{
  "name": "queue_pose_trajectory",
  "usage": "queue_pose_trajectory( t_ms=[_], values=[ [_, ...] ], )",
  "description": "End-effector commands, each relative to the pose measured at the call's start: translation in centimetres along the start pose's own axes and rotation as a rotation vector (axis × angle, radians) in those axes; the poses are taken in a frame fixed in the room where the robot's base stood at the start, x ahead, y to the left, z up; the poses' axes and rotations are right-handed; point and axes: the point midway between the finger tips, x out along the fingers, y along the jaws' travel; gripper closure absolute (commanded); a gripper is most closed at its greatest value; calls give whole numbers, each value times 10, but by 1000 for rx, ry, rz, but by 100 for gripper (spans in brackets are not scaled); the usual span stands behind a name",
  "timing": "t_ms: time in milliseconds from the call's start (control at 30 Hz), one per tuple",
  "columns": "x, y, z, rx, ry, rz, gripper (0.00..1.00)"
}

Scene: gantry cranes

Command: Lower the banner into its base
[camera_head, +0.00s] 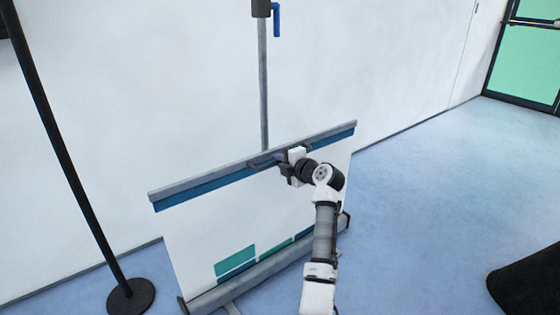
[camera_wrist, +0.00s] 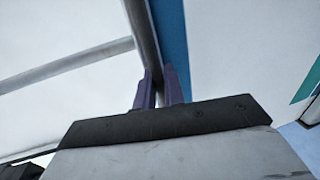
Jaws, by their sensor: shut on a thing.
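The banner (camera_head: 190,235) is a white sheet with a blue strip and teal blocks. It is partly drawn up from its base (camera_head: 262,270), a long grey housing on the floor. Its grey top bar (camera_head: 215,178) slants up to the right and also shows in the wrist view (camera_wrist: 141,30). My arm hides part of the sheet and base.
A grey support pole (camera_head: 263,90) with a blue lever (camera_head: 277,20) rises behind the banner. A black post with a round foot (camera_head: 130,297) stands at left. A black object (camera_head: 530,285) is at lower right. Blue floor (camera_head: 430,190) is clear to the right.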

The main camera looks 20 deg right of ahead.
Motion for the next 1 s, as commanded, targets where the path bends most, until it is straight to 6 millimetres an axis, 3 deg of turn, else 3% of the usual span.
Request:
queue_pose_trajectory(
  t_ms=[367,400,500,1000],
  values=[
    [0,-4,1,3,1,-4,100],
    [0,-4,1,3,1,-4,88],
    [0,-4,0,2,1,-3,75],
    [2,0,-4,-1,1,0,75]
  ],
)
